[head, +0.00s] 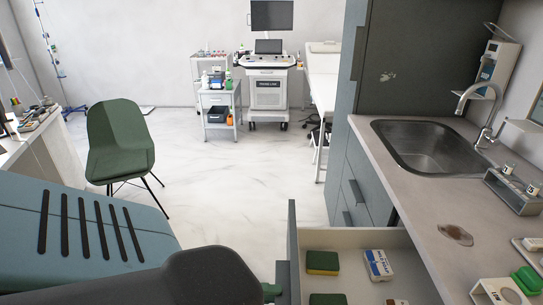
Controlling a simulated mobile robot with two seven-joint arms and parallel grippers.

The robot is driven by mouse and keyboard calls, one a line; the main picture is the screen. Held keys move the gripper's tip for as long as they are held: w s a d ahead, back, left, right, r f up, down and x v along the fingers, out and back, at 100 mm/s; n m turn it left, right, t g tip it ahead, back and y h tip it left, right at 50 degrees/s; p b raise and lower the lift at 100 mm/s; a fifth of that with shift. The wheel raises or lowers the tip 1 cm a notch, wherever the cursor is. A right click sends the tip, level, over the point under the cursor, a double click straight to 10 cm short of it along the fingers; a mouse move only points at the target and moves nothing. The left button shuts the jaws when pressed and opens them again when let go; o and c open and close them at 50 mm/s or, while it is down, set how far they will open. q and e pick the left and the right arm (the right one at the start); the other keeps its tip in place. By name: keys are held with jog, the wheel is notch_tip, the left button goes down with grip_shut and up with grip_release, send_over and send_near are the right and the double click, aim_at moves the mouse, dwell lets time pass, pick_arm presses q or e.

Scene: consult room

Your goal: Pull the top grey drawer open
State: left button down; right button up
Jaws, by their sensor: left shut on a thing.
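The top grey drawer (293,232) stands pulled out from the counter at the bottom of the head view, with its pale inside showing. My left gripper (272,290) is at the outer side of the drawer's front, low in the view. It is shut on the drawer's handle, which is mostly hidden by my dark arm. My right gripper is out of view.
In the drawer lie a green and yellow sponge (322,263), a white and blue box (378,265) and another sponge (327,299). The counter (410,203) with a sink (430,147) runs along the right. A green chair (120,145) stands left; the floor between is clear.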

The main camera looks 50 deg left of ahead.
pick_arm(q)
jog(key=shift+s+f, duration=0.15)
jog(key=shift+f, duration=0.2)
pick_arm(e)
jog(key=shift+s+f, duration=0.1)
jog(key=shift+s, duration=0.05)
pick_arm(q)
jog(key=c, duration=1.3)
grip_release()
jog(key=shift+r, duration=0.15)
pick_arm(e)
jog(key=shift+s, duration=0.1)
pick_arm(q)
jog(key=b+v, duration=0.1)
jog(key=v, duration=0.6)
jog(key=shift+s+a, duration=0.25)
jog(key=shift+a, duration=0.05)
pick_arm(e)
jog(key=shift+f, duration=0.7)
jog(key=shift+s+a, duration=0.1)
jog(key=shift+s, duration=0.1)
